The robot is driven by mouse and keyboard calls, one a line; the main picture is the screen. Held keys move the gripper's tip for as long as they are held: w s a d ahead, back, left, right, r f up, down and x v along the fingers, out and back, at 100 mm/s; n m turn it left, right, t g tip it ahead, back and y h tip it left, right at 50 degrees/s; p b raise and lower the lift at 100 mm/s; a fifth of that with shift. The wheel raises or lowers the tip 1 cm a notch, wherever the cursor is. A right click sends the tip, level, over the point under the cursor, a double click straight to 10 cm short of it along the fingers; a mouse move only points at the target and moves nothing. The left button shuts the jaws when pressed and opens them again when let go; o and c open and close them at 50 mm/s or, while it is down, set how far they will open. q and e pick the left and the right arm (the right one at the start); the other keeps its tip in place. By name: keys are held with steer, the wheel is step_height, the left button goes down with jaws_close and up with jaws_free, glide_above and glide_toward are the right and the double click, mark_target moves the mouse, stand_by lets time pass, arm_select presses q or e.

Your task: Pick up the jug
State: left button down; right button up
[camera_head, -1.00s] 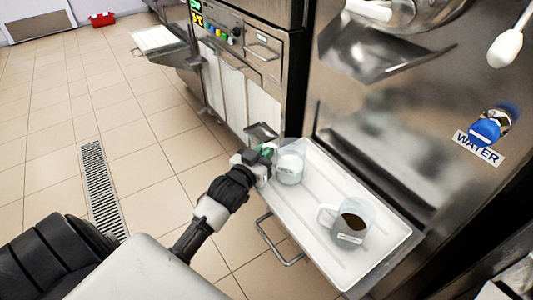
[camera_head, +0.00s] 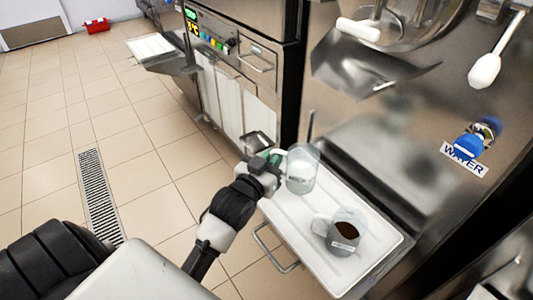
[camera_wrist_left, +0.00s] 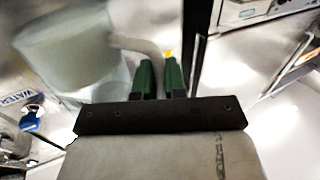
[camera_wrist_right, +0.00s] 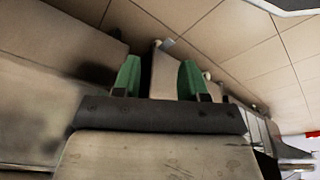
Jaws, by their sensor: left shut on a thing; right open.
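A clear jug with pale contents (camera_head: 302,172) is at the far end of the white tray in the head view and appears raised a little above it. My left gripper (camera_head: 274,157) is shut on its handle from the left. In the left wrist view the jug (camera_wrist_left: 68,55) is at upper left, its handle running between the green fingers (camera_wrist_left: 160,78). A second jug with dark brown contents (camera_head: 344,236) stands upright on the tray, apart from the gripper. My right gripper (camera_wrist_right: 159,78) is open and empty in the right wrist view and out of the head view.
The white tray (camera_head: 300,232) sits before a steel machine with a chute (camera_head: 365,66) above and a blue knob (camera_head: 468,147) marked WATER. Another machine with a control panel (camera_head: 212,38) stands behind. Tiled floor with a drain grate (camera_head: 98,195) is open at left.

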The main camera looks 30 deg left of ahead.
mark_target(293, 167)
arm_select(q)
steer(key=shift+s+d+r+p, duration=0.15)
steer(key=shift+s+d+r, duration=0.3)
steer(key=shift+d, duration=0.25)
steer(key=shift+s+d+r+p, duration=0.2)
steer(key=shift+s+d+r, duration=0.2)
steer(key=shift+d+r, duration=0.25)
steer(key=shift+s+d+r+p, duration=0.15)
steer(key=shift+s+d+r, duration=0.3)
steer(key=shift+d, duration=0.3)
arm_select(e)
steer(key=shift+s+f, duration=0.25)
steer(key=shift+f, duration=0.75)
steer(key=shift+s+f, duration=0.2)
steer(key=shift+f, duration=0.75)
